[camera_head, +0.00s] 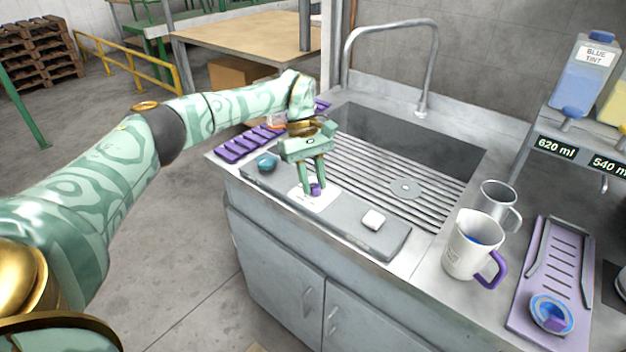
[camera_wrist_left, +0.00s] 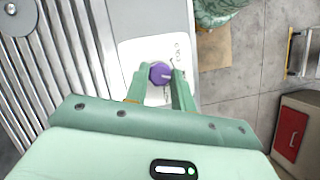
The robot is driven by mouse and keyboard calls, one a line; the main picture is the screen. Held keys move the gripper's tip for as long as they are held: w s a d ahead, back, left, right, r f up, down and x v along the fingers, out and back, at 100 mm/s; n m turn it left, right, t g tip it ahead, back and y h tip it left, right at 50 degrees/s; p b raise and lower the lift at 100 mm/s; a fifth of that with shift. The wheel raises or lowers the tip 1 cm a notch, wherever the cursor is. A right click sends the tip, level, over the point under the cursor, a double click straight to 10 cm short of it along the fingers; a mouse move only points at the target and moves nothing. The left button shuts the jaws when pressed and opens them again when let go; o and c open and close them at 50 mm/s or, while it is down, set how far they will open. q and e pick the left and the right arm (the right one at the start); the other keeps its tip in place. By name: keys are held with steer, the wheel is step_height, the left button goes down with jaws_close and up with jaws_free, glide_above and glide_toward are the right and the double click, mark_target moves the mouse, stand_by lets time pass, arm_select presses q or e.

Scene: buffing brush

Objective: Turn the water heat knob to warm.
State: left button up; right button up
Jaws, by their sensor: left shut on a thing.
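The purple heat knob (camera_head: 316,190) sits on a white label plate (camera_head: 322,204) on the grey panel in front of the sink. In the left wrist view the knob (camera_wrist_left: 160,73) shows a pale pointer line on its face, and the plate (camera_wrist_left: 132,50) carries lettering that reads like "COLD". My left gripper (camera_head: 315,188) reaches down from above and is shut on the knob, with a finger on either side. The gripper hides part of the plate's lettering, and I cannot read a "warm" mark. My right gripper is not in view.
A teal knob (camera_head: 266,162) and a white block (camera_head: 373,220) sit on the same panel. The sink (camera_head: 400,150) with its tall faucet (camera_head: 421,100) lies behind.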

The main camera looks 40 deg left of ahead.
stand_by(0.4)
arm_select(q)
steer(key=o, duration=1)
steer(key=p+v, duration=0.1)
steer(key=v, duration=1.5)
steer(key=shift+r, duration=0.25)
steer(key=shift+w+d+f, duration=0.1)
